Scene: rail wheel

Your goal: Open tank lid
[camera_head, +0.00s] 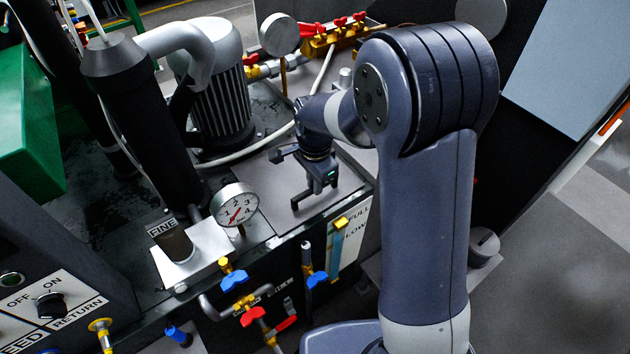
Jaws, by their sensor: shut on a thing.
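The tank lid (265,188) is a flat grey plate on top of the tank, at the centre of the head view. It appears to lie flat. A dark bar-shaped handle (301,199) stands on it near the front edge. My gripper (318,182) reaches down over the lid from the right and is shut on this handle. The fingertips are small and dark against the handle, so their exact contact is hard to see. My arm hides the right part of the tank top.
A pressure gauge (235,204) and a black filter cylinder (150,130) stand left of the lid. A ribbed motor (222,95) and a brass manifold with red valves (328,40) are behind. Blue- and red-handled valves (234,280) are on the tank's front. Open floor (560,270) lies at right.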

